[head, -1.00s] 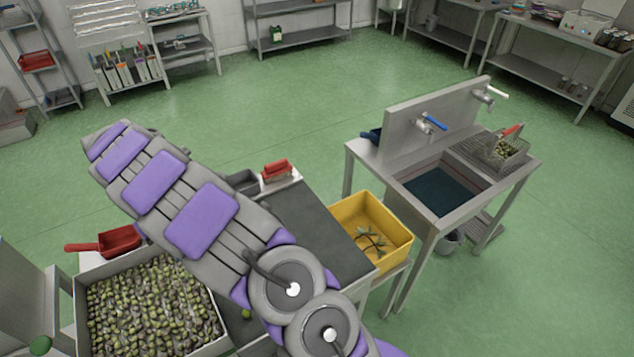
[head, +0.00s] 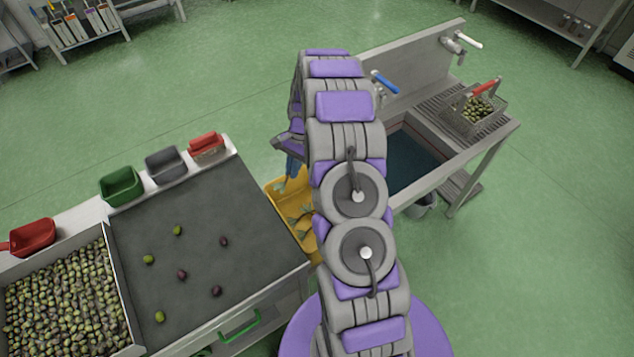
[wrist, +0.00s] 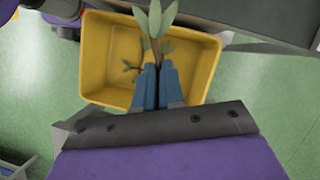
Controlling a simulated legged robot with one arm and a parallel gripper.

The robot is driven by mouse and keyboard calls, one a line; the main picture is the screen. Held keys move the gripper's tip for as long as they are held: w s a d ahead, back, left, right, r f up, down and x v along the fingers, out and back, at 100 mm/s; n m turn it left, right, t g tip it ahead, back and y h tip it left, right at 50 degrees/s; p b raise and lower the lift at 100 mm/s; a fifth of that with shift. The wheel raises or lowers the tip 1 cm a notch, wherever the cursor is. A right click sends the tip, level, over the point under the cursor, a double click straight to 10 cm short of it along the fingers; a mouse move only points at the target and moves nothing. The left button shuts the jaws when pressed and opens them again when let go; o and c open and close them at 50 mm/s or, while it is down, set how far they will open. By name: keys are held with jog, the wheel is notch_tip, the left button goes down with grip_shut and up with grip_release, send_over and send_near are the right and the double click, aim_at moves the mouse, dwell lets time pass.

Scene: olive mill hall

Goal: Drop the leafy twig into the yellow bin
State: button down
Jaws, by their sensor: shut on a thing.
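In the wrist view my gripper (wrist: 158,80), with blue fingers, is shut on a leafy twig (wrist: 155,24), whose green leaves spread beyond the fingertips. The twig is over the yellow bin (wrist: 105,45), with the bin's inside visible around it. Another twig (wrist: 131,68) lies in the bin. In the head view the yellow bin (head: 274,190) is partly hidden behind my arm. My gripper (head: 291,172) shows small above the bin, and the held twig is hard to make out there.
Left of the bin is a dark sorting table (head: 200,240) with several loose olives. A crate of olives (head: 65,300) stands further left. A sink (head: 412,160) with taps and a wire basket of olives (head: 474,112) stands right of the bin. Green floor is open at the right.

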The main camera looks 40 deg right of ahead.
jog(key=s+d+f+m+t+b, duration=0.1)
jog(key=s+d+f+m+b, duration=0.1)
jog(key=f, duration=0.4)
jog(key=s+d+f+m+b, duration=0.1)
jog(key=d+f+m+b, duration=0.2)
jog(key=f, duration=0.4)
jog(key=shift+s+t+b, duration=0.4)
jog(key=shift+b, duration=0.05)
jog(key=c, duration=1.7)
grip_release()
jog(key=shift+d, duration=0.1)
jog(key=o, duration=0.5)
jog(key=shift+a+r, duration=0.15)
jog(key=shift+a, duration=0.75)
jog(key=shift+o, duration=0.2)
jog(key=p+v, duration=0.4)
jog(key=v, duration=1.3)
jog(key=shift+d, duration=0.15)
